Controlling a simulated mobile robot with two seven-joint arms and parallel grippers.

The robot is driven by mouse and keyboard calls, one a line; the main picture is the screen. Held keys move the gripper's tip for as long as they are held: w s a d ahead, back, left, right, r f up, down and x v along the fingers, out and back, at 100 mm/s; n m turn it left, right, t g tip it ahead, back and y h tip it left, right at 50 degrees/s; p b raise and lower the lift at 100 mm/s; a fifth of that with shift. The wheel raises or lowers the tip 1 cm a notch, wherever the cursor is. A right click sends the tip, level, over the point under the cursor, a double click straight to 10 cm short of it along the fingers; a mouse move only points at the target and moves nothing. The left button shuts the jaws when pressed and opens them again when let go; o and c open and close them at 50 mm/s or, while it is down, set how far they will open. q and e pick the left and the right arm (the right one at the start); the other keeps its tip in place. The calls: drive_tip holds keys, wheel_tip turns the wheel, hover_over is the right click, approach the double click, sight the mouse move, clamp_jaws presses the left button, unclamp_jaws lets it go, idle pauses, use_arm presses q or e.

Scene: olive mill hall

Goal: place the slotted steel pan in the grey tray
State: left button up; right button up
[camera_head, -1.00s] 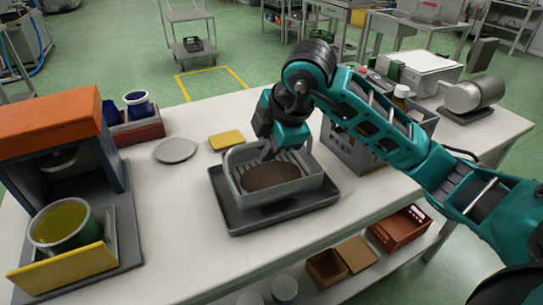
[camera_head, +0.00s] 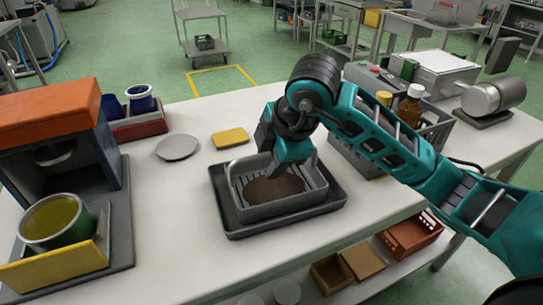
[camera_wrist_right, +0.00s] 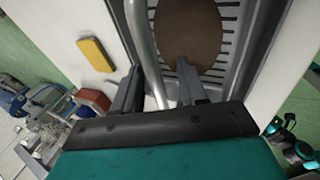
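The slotted steel pan (camera_head: 318,189) sits inside the dark grey tray (camera_head: 338,197) on the white table. A brown round disc (camera_head: 274,189) lies in the pan, and slots show around it. The wrist view also shows the pan (camera_wrist_right: 239,25) with its bar handle (camera_wrist_right: 142,38). My right gripper (camera_head: 284,160) is at the pan's back edge. In the wrist view its two fingers stand apart, with the end of the bar between them and gaps beside it. My left gripper is not in view.
A yellow block (camera_head: 230,138) and a grey round plate (camera_head: 177,147) lie behind left of the tray. An orange-topped machine (camera_head: 50,106) with a green pot (camera_head: 58,221) stands at left. A grey crate with brown bottles (camera_head: 410,108) is at right, behind my arm.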

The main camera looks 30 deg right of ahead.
drive_tip(key=shift+s+r, duration=0.1)
drive_tip(key=shift+r, duration=0.3)
use_arm(q)
drive_tip(key=p, duration=0.1)
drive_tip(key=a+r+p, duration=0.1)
drive_tip(key=p, duration=0.1)
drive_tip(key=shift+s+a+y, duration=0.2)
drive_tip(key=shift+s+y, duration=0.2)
use_arm(e)
drive_tip(key=v, duration=1.1)
drive_tip(key=shift+r, duration=0.2)
drive_tip(key=shift+s+d, duration=0.1)
drive_tip(key=shift+s, duration=0.05)
